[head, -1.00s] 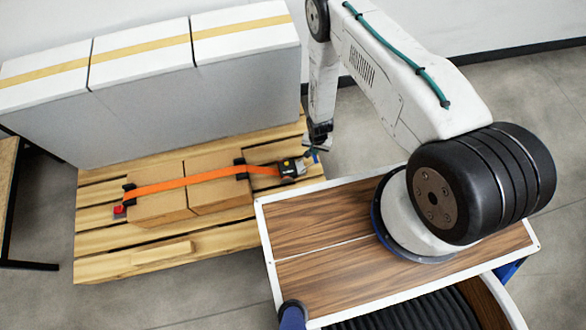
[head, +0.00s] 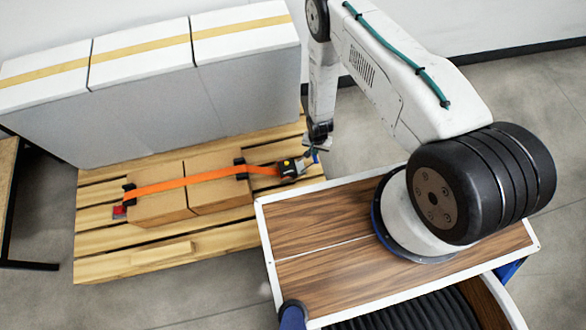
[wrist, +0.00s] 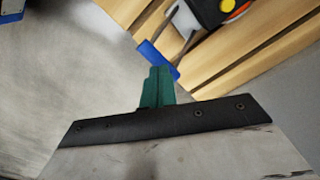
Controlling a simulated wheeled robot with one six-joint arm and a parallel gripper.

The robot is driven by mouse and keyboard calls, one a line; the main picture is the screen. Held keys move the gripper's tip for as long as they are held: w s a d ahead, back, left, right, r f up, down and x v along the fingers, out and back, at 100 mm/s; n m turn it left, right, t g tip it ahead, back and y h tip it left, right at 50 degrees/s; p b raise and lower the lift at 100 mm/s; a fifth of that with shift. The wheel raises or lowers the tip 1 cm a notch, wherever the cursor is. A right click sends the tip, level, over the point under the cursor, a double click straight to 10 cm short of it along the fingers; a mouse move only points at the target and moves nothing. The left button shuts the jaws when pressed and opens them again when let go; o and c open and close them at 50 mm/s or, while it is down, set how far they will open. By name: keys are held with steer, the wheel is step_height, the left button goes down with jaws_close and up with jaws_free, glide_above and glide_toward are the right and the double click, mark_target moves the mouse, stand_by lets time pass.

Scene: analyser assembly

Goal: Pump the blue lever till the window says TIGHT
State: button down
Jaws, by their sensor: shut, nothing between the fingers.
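The ratchet (head: 291,168) sits at the right end of the orange strap (head: 190,184), on the pallet near its right edge. It has a dark body and a yellow button, and its window text is too small to read. Its blue lever grip (head: 315,156) sticks out to the right and shows close up in the wrist view (wrist: 158,60). My gripper (wrist: 158,70) has its green fingers shut and empty, with the tips right by the blue grip. I cannot tell whether they touch it. In the head view the fingers are too small to make out clearly.
The strap crosses two cardboard boxes (head: 188,205) on the wooden pallet (head: 120,268). Tall grey-white panels (head: 140,105) stand behind them. A red piece (head: 119,211) is at the strap's left end. Bare floor (head: 370,135) lies right of the pallet.

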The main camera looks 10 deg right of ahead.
mark_target(314, 157)
steer(key=shift+f, duration=0.1)
steer(key=shift+f, duration=1.2)
steer(key=shift+a+f, duration=0.15)
steer(key=shift+f, duration=2.15)
steer(key=shift+r, duration=1)
step_height(314, 157, up, 2)
steer(key=shift+w+r, duration=0.1)
steer(key=shift+w, duration=0.05)
steer(key=shift+d+r, duration=0.55)
steer(key=shift+r, duration=0.15)
steer(key=shift+a+r, duration=0.25)
steer(key=shift+r, duration=0.3)
steer(key=shift+a+r, duration=0.2)
steer(key=shift+r, duration=0.35)
